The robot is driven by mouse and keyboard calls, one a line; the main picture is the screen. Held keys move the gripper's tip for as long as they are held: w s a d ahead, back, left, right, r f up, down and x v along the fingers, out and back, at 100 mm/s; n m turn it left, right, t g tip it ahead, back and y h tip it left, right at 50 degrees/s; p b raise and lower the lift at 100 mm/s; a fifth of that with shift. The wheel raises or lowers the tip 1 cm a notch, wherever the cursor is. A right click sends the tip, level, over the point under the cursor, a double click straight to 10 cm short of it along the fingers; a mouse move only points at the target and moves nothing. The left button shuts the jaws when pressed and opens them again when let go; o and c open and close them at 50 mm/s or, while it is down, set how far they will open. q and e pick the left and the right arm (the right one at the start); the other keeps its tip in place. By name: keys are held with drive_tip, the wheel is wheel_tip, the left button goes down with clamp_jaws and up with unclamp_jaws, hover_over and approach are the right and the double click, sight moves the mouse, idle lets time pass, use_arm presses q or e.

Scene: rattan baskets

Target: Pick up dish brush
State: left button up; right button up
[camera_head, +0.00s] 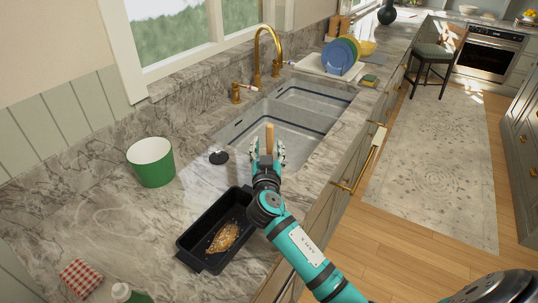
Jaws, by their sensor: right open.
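A light wooden handle (269,137), apparently that of the dish brush, stands up at the near edge of the sink. My right gripper (267,150) is open, with one finger on each side of the handle. The fingers hide the brush's lower part, and I cannot tell whether they touch it. My left gripper is not in view.
A black pan (190,240) with browned food lies under my right wrist. A green bucket (151,168) and a small black object (218,156) are to the left. The double sink (290,128) and gold faucet (258,62) lie beyond. Plates (338,58) stand in a rack behind.

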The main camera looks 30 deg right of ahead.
sight(268, 141)
drive_tip(key=shift+w+d+p, duration=0.35)
drive_tip(key=shift+w+p, duration=0.05)
drive_tip(key=shift+w, duration=0.1)
drive_tip(key=w, duration=0.1)
drive_tip(key=w+d+p, duration=0.1)
drive_tip(key=shift+w+d+f, duration=0.3)
drive_tip(key=shift+w+f, duration=0.1)
drive_tip(key=shift+w+d+f+p, duration=0.15)
drive_tip(key=shift+w+d+p, duration=0.05)
drive_tip(key=shift+w+p, duration=0.2)
clamp_jaws()
